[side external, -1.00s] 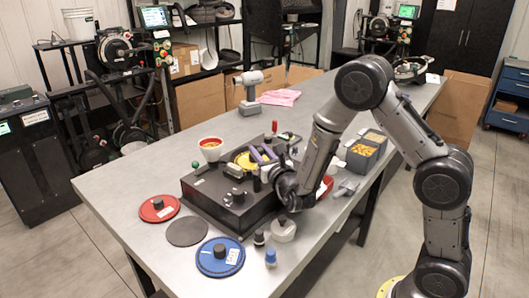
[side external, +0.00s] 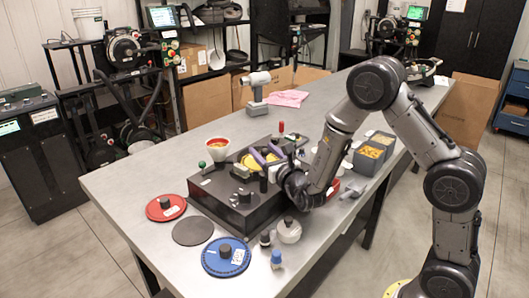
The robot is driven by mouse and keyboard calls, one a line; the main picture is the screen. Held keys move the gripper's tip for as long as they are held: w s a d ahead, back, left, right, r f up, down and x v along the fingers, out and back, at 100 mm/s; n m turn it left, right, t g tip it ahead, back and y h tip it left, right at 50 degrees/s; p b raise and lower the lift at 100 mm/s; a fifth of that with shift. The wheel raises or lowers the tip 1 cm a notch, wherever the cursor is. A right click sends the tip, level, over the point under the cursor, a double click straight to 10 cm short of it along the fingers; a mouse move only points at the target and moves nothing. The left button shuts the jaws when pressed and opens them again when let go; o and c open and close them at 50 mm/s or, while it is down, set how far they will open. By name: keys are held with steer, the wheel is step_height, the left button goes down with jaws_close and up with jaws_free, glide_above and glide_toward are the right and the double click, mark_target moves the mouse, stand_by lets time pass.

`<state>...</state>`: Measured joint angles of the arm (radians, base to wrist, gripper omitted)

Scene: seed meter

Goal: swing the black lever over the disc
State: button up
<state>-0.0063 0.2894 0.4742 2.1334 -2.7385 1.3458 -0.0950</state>
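A black box-shaped seed meter (side external: 225,208) sits on the grey table. A yellow disc (side external: 243,155) lies on its top at the back, partly covered by my gripper. My gripper (side external: 263,151) reaches in from the right, low over the disc. Its two lavender fingers look spread apart, with a gap between them. A short black upright piece (side external: 263,184) stands on the box just in front of the fingers. I cannot tell whether it is the black lever, or whether the fingers touch anything. My wrist hides the right part of the box.
A red disc (side external: 158,209), a grey disc (side external: 193,232) and a blue disc (side external: 212,261) lie at the front left. A white cup (side external: 217,150) stands behind the box. Grey bins (side external: 364,163) stand right of my wrist. A drill (side external: 257,90) and pink cloth (side external: 288,98) lie farther back.

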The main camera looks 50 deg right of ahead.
steer(key=v, duration=1.3)
steer(key=shift+s, duration=0.4)
steer(key=shift+a, duration=0.15)
